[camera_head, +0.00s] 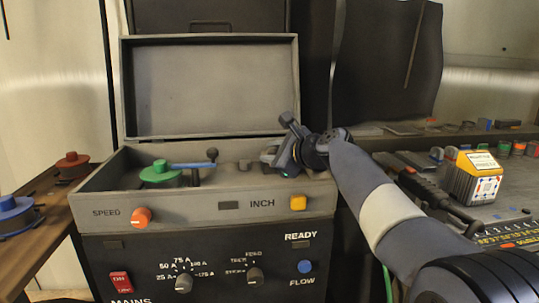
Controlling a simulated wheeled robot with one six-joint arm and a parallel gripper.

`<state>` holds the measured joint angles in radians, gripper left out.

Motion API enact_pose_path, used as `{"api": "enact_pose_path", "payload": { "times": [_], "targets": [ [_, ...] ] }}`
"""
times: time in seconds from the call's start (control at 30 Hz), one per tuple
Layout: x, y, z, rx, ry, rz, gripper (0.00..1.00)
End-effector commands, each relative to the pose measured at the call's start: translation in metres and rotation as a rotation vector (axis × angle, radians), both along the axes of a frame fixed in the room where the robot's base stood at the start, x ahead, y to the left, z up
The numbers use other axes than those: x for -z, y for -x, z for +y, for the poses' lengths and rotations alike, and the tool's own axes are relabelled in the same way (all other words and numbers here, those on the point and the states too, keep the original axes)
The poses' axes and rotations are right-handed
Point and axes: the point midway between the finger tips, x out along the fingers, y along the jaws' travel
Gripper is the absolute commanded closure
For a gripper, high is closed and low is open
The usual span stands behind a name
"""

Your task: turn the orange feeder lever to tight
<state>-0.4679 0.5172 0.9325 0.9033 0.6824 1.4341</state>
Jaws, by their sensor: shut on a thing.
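My gripper (277,158) reaches from the right into the open feeder box of the welding machine. It is shut at the drive block (268,154) on the right side of the box, on what I take to be the orange feeder lever. The lever itself is hidden behind the fingers, so its angle and any tight mark cannot be read. A green spool (160,174) with a blue bar sits to the left in the box.
The raised lid (208,88) stands behind the box. The front panel has an orange speed knob (141,217) and a yellow inch button (298,202). Blue and red spools lie on the left bench. A yellow-white box (474,178) stands on the cluttered right bench.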

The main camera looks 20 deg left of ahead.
Motion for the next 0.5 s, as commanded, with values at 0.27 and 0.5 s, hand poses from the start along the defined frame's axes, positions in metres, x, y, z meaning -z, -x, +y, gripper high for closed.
{"api": "enact_pose_path", "payload": {
  "times": [0.27, 0.5],
  "targets": [
    [0.0069, -0.0014, -0.0079, -0.087, 0.007, 0.008, 1.0],
    [0.0059, 0.0003, -0.0101, -0.125, 0.004, 0.005, 1.0]
  ]
}}
